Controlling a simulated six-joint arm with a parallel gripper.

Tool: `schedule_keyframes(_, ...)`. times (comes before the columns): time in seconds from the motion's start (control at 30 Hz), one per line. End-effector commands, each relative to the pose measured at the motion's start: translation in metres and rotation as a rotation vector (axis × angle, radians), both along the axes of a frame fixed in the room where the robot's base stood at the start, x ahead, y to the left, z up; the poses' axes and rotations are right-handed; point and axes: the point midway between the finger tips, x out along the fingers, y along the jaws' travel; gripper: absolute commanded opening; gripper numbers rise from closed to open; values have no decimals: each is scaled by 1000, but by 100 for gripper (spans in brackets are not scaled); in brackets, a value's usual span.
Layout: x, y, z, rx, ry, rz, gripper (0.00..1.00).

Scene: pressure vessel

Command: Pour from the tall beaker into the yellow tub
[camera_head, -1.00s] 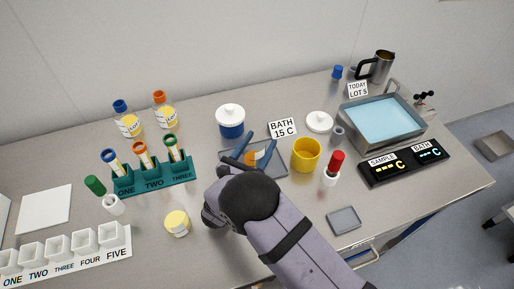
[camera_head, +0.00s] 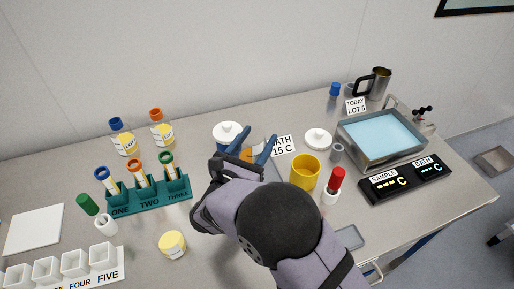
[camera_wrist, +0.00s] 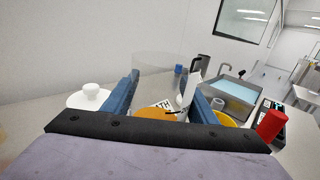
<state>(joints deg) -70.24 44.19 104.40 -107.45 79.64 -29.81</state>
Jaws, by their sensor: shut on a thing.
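The tall beaker is clear glass with orange liquid (camera_head: 246,154) low inside it. In the wrist view the beaker's clear wall (camera_wrist: 158,68) stands between my blue fingers, looking upright, with the orange liquid (camera_wrist: 154,113) partly hidden by my gripper's body. My gripper (camera_head: 252,150) is shut on the beaker, left of the yellow tub. The yellow tub (camera_head: 305,175) stands open on the bench; its inside looks empty. In the wrist view the tub (camera_wrist: 229,119) shows only partly, behind my right finger.
A red-capped bottle (camera_head: 333,186) stands right of the tub. The BATH 15 C sign (camera_head: 284,146) and a white lid (camera_head: 318,138) are behind. The water bath (camera_head: 346,130) is farther right, the teal tube rack (camera_head: 150,198) left.

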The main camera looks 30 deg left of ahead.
Motion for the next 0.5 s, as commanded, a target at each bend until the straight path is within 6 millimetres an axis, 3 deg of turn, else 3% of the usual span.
schedule_keyframes(0.27,2,-2,3,0,1,-6,30)
schedule_keyframes(0.5,23,-23,-8,4,-1,-58,30)
